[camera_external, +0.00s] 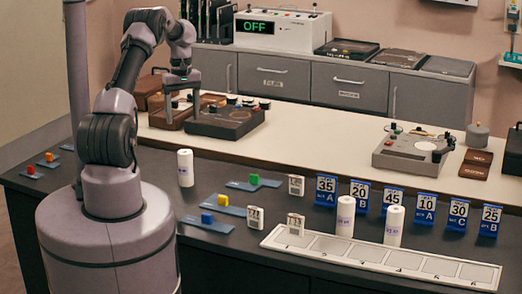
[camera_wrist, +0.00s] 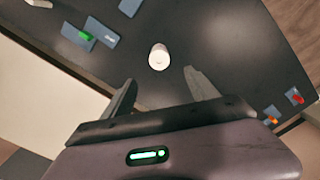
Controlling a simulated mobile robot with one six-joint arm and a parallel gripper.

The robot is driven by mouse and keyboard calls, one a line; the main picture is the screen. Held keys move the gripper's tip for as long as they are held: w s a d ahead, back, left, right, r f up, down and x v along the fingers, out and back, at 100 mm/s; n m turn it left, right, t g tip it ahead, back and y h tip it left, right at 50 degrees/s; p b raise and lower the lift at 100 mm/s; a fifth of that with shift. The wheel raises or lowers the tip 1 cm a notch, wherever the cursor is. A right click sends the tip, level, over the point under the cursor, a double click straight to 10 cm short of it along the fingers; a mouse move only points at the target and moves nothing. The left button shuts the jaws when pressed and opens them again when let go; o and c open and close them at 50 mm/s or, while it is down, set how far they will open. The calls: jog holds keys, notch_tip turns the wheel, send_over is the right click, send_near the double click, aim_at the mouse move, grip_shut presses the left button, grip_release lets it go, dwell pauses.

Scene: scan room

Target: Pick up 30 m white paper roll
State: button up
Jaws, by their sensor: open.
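A white paper roll (camera_external: 185,168) stands upright on the dark counter, apart from the others; its length marking is not readable. In the wrist view, this white roll (camera_wrist: 158,57) is seen from above, beyond my fingertips and roughly centred between them. Two more white rolls, one (camera_external: 346,216) and another (camera_external: 394,226), stand at the right by the numbered tray, with small print too blurred to read. My gripper (camera_external: 183,108) is open and empty, high above the counter. It also shows in the wrist view (camera_wrist: 160,78), its fingers apart and not touching the roll.
Blue cards with coloured blocks, such as the green one (camera_external: 254,180), lie right of the lone roll. Blue number signs (camera_external: 326,190) stand farther right, behind the numbered white tray (camera_external: 372,259). Dark devices (camera_external: 225,119) stand on the pale bench behind. Counter around the lone roll is clear.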

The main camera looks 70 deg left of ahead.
aim_at(186, 164)
notch_tip(186, 164, down, 17)
jog(key=b, duration=0.7)
jog(key=shift+w+d+f, duration=0.1)
jog(key=shift+r, duration=0.2)
grip_shut()
